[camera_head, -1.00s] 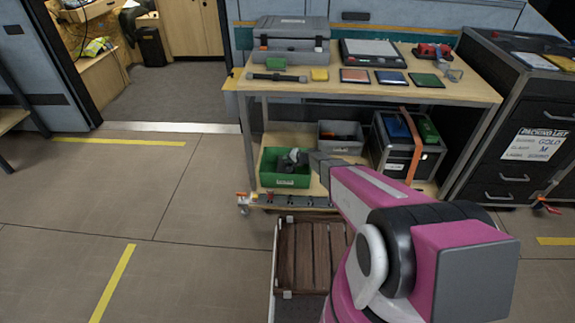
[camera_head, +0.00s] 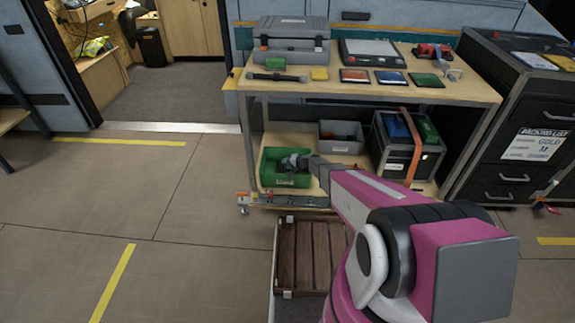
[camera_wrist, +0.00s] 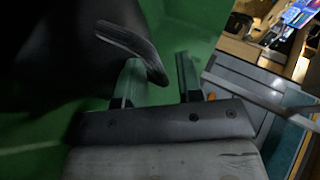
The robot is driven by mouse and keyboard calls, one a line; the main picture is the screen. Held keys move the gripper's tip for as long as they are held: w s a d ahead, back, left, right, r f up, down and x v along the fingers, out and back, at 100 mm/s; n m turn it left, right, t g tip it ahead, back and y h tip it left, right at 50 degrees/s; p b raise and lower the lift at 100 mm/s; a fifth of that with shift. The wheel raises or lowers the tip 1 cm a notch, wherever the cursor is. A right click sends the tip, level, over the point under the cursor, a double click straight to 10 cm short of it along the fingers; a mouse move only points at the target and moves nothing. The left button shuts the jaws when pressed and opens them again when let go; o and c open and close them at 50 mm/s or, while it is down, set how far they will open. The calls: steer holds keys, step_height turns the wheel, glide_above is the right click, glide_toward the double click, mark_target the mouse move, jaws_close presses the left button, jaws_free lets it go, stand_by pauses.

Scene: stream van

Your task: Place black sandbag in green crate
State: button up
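The green crate (camera_head: 287,181) stands on the lower shelf of the wooden workbench. My gripper (camera_head: 293,161) is inside its opening, tilted down from the right. In the wrist view, the black sandbag (camera_wrist: 50,50) fills the upper left against the green crate walls (camera_wrist: 190,22). Its dark strap handle (camera_wrist: 135,48) reaches over toward my left finger. The two fingers of my gripper (camera_wrist: 158,82) stand well apart, with no part of the bag clearly clamped between them. The bag's underside is hidden, and the bag is hard to make out in the head view.
A grey bin (camera_head: 341,146) and a strapped black case (camera_head: 399,160) sit right of the crate. The benchtop (camera_head: 300,88) above holds a toolbox and several small items. A slatted brown crate (camera_head: 312,255) is low in front. Open floor lies left.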

steer(key=shift+r, duration=0.1)
steer(key=v, duration=1.2)
steer(key=s+d+r+n+g+h, duration=0.1)
steer(key=s+d+r+g+h, duration=0.2)
steer(key=s+r, duration=1)
steer(key=s+d+r+n+g+h, duration=0.2)
steer(key=s+d+r+h, duration=0.5)
steer(key=s+d+r, duration=0.4)
steer(key=s+r+g, duration=0.1)
steer(key=s+r, duration=0.1)
steer(key=s, duration=0.2)
steer(key=shift+s+r, duration=0.3)
steer(key=shift+s, duration=0.1)
